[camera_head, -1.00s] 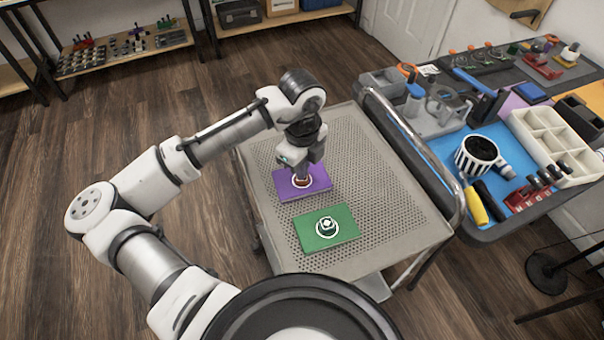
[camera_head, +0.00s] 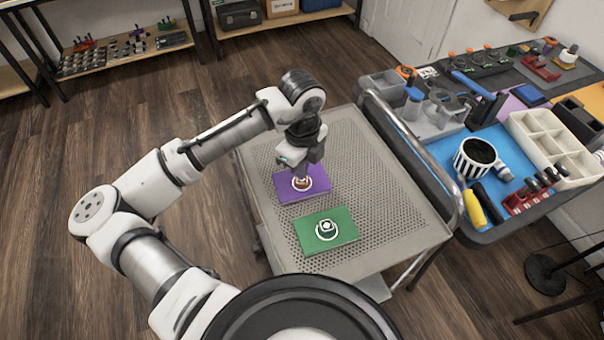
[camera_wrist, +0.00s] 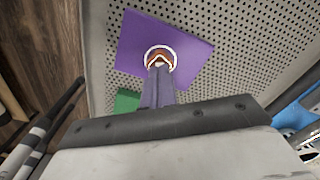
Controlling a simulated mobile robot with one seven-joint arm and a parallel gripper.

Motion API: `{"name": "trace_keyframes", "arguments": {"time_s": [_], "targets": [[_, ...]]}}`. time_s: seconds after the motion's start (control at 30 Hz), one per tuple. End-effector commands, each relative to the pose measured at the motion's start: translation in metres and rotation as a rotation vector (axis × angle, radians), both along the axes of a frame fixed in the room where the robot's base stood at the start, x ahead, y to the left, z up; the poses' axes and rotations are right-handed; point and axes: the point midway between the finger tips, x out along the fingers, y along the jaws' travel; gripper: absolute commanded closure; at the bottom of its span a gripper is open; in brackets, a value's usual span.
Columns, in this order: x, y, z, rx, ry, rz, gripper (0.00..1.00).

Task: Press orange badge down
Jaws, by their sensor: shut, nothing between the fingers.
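The orange badge (camera_wrist: 160,58) sits inside a white ring on the purple board (camera_wrist: 190,40). The purple board also shows in the head view (camera_head: 289,194), lying on the perforated metal cart. My gripper (camera_wrist: 159,70) is shut and empty. Its fingertips are at the near edge of the badge in the wrist view and partly cover it. In the head view my gripper (camera_head: 302,176) points down over the badge. I cannot tell whether the tips touch it. A green board (camera_head: 343,228) with a dark and white badge (camera_head: 326,228) in a white ring lies nearer on the cart.
The cart top (camera_head: 385,215) is bare to the right of both boards. A raised metal rail (camera_head: 455,190) runs along its right side. Beyond it stands a workbench with a striped mug (camera_head: 474,160), a white divided tray (camera_head: 552,140) and several tools.

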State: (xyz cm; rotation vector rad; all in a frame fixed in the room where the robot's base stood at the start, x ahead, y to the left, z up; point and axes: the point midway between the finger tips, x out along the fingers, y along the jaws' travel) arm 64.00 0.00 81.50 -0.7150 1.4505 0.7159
Motion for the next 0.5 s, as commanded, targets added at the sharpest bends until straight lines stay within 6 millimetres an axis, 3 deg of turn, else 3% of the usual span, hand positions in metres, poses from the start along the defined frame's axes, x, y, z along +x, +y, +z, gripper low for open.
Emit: {"name": "trace_keyframes", "arguments": {"time_s": [0.5], "targets": [[0.000, 0.000, 0.046, -0.001, -0.001, -0.001, 1.00]]}}
